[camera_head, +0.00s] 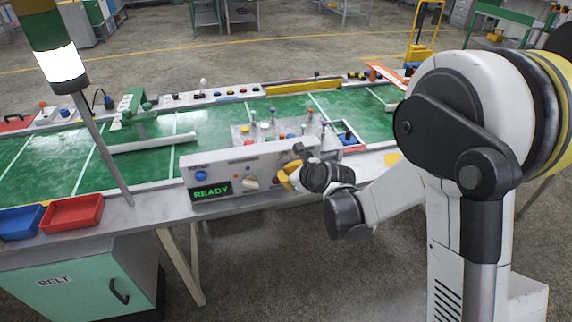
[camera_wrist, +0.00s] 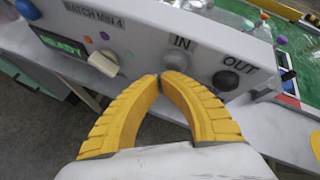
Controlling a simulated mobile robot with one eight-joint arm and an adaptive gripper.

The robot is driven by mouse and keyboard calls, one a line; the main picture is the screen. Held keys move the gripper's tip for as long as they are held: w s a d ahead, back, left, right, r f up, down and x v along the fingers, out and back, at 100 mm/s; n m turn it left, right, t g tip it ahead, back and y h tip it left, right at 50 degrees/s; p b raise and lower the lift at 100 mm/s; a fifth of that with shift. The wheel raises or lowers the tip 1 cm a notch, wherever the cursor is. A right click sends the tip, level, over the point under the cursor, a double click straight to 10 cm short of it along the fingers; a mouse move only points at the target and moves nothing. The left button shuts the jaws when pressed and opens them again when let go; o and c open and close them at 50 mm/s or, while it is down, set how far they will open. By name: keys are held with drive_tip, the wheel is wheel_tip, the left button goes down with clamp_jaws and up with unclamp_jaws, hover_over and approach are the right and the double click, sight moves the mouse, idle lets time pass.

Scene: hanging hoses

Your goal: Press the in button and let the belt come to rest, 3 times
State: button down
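The control box (camera_head: 225,167) stands at the belt's front edge, with a green READY display (camera_head: 211,190). In the wrist view the pale grey round in button (camera_wrist: 177,57) sits under the label IN. A black button (camera_wrist: 226,80) sits under the label OUT to its right. My gripper (camera_wrist: 166,77) has its yellow fingers shut tip to tip, with nothing between them. The tips are just below the in button in the picture; I cannot tell whether they touch it. In the head view my gripper (camera_head: 287,178) hides the button. The belt (camera_head: 228,121) is green with white cross lines.
A cream knob (camera_wrist: 103,63) and a blue button (camera_head: 201,175) are on the box. A tray of several bottles (camera_head: 242,131) is on the belt behind it. Red (camera_head: 73,213) and blue (camera_head: 20,220) bins stand left. A lamp post (camera_head: 100,150) glows white at its lamp.

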drive_tip(key=shift+w+a, duration=0.2)
drive_tip(key=shift+w, duration=0.35)
idle(0.8)
drive_tip(key=shift+s, duration=0.1)
drive_tip(key=shift+s+d, duration=0.3)
drive_tip(key=shift+s, duration=0.5)
drive_tip(key=s, duration=0.2)
drive_tip(key=s+d, duration=0.1)
drive_tip(key=s, duration=0.1)
drive_tip(key=shift+s+d+b, duration=0.2)
drive_tip(key=shift+s+b, duration=0.1)
drive_tip(key=shift+s, duration=0.1)
idle(3.3)
